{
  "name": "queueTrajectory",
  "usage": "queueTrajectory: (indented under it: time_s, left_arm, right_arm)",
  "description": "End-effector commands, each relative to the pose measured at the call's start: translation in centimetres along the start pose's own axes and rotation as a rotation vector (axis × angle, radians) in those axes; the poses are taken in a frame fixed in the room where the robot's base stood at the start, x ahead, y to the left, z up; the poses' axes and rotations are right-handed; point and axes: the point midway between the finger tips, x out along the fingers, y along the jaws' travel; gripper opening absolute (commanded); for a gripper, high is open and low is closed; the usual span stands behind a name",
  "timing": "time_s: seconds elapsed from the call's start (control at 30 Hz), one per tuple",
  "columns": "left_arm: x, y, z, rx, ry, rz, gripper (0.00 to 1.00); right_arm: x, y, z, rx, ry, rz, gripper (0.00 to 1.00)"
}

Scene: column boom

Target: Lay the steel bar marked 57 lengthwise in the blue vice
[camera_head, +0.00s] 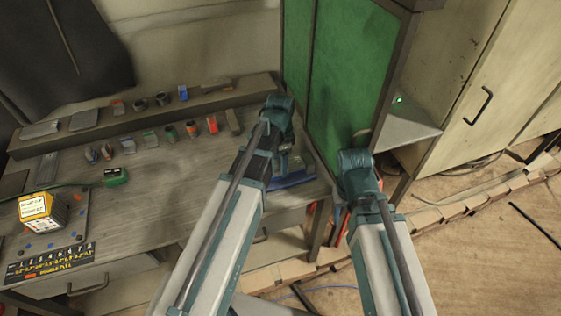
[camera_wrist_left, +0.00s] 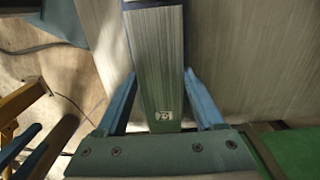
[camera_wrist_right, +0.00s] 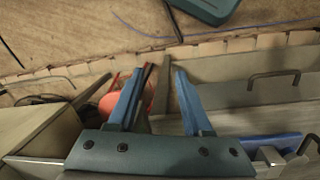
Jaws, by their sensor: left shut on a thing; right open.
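My left gripper (camera_wrist_left: 158,76) is shut on a steel bar (camera_wrist_left: 156,50), which lies between its blue fingers. The bar carries a small white label, too small to read surely. The blue vice (camera_head: 292,180) is at the right end of the workbench in the head view, partly hidden by my left arm. Blue edges show beside and beyond the bar in the left wrist view; I cannot tell whether the bar touches the vice. My right gripper (camera_wrist_right: 162,72) is open and empty, right of the bench end. Part of the vice shows in the right wrist view (camera_wrist_right: 262,147).
The workbench (camera_head: 185,180) holds several small items along a rear ledge (camera_head: 145,108). A yellow box (camera_head: 42,210) and a numbered strip (camera_head: 48,262) are at front left. A green cabinet (camera_head: 340,75) stands close behind both arms. A reddish object (camera_wrist_right: 116,98) is below my right gripper.

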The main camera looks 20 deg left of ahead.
Motion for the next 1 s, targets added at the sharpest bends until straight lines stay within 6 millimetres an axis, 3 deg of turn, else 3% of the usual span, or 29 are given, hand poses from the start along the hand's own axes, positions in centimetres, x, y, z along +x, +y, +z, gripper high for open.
queueTrajectory:
  time_s: [0.87,0.9,1.0]
  left_arm:
    - [0.21,0.03,0.03,0.0,0.0,0.0,0.0]
    - [0.21,0.03,0.03,0.0,0.0,0.0,0.77]
    - [0.21,0.03,0.03,0.0,0.0,0.0,0.95]
  right_arm:
    - [0.2,-0.02,-0.01,0.0,0.0,0.0,0.5]
    - [0.2,-0.02,-0.01,0.0,0.0,0.0,0.5]
    - [0.21,-0.02,-0.01,0.0,0.0,0.0,0.5]
